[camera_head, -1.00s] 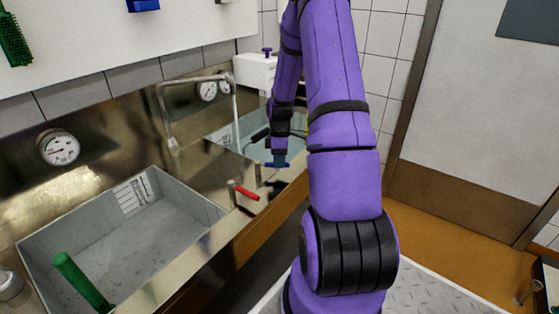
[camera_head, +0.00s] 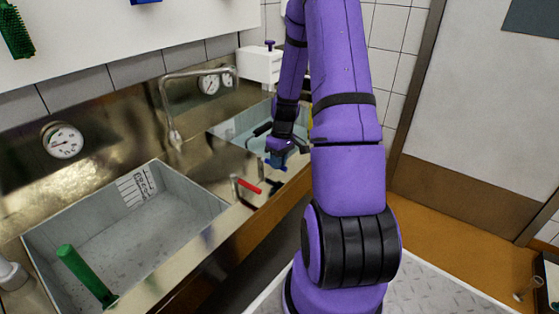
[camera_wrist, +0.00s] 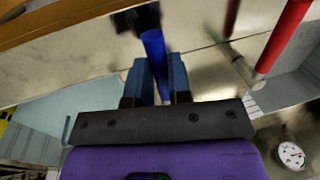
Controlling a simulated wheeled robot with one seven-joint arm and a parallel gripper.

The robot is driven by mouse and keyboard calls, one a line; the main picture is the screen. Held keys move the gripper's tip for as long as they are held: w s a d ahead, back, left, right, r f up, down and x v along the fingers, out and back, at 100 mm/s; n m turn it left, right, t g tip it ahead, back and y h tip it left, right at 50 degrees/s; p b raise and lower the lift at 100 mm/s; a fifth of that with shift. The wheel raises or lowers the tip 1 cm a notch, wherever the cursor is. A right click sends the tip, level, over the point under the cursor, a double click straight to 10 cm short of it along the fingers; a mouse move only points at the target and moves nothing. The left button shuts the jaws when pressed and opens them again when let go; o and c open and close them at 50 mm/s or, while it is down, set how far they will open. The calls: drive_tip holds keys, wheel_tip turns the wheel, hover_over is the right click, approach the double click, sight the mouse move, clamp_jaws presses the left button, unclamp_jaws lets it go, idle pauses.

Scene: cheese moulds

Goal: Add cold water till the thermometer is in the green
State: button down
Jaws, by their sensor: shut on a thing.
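My gripper (camera_wrist: 160,76) is closed around a blue lever (camera_wrist: 152,50) on the sink's front ledge, seen in the wrist view. In the head view the lever is mostly covered by my gripper (camera_head: 279,152). A round white dial (camera_head: 62,140) with a needle is on the steel back wall above the left basin; a dial also shows in the wrist view (camera_wrist: 292,156). Another dial (camera_head: 209,83) is further right. Their scale colours are too small to read. The right basin (camera_head: 226,132) holds pale bluish liquid, partly hidden by my arm. A bent metal spout (camera_head: 172,105) stands between the basins.
A red lever (camera_head: 247,185) sits on the ledge left of the blue one. The left basin (camera_head: 200,208) has a green-handled tool (camera_head: 85,275) at its front. Floor shows at right.

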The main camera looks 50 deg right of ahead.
idle(0.4)
drive_tip(key=c, duration=1.1)
unclamp_jaws()
drive_tip(key=shift+a, duration=0.1)
drive_tip(key=shift+o, duration=0.2)
drive_tip(key=shift+r, duration=0.1)
wheel_tip(320, 180, up, 10)
drive_tip(key=d, duration=0.2)
drive_tip(key=shift+r, duration=0.2)
drive_tip(key=shift+w, duration=0.1)
